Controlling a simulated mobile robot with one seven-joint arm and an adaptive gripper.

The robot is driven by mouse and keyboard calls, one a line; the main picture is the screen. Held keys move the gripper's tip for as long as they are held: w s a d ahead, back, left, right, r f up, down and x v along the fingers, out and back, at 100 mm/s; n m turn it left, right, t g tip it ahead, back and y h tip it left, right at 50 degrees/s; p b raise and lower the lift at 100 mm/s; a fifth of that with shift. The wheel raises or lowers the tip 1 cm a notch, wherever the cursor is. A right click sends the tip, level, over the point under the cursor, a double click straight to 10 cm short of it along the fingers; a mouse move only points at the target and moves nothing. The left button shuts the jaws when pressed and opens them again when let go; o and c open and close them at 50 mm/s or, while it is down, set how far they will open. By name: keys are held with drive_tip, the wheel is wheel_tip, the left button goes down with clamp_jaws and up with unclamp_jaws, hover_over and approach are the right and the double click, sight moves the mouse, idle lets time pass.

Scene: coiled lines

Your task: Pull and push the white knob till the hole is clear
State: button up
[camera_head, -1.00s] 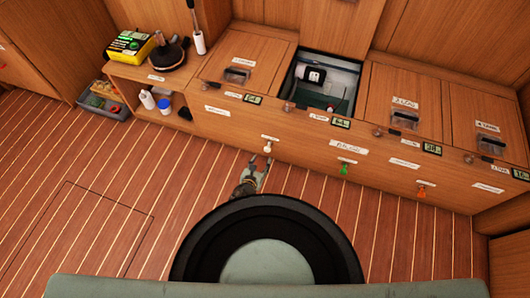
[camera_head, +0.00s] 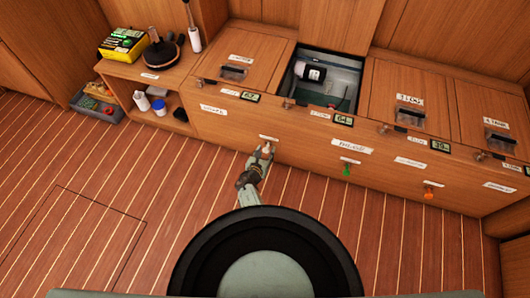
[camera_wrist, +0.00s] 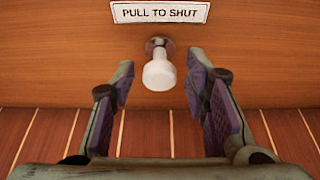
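The white knob (camera_wrist: 159,72) sticks out of the wooden front below a label reading "PULL TO SHUT" (camera_wrist: 160,12). In the head view the knob (camera_head: 267,148) is small and partly covered by my fingers. My gripper (camera_wrist: 160,88) is open, with purple-padded fingers to the left and right of the knob. The knob's end lies between the fingertips in the picture, with a gap on both sides. An open compartment (camera_head: 353,68) in the bench top holds a white-and-black cylinder (camera_head: 310,73) and a small red item. I cannot make out a hole inside it.
A green knob (camera_head: 347,170) and an orange knob (camera_head: 429,193) are on the same front, to the right. Closed lids flank the open compartment. The striped floor before the bench is clear.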

clamp_jaws()
idle(0.3)
idle(0.3)
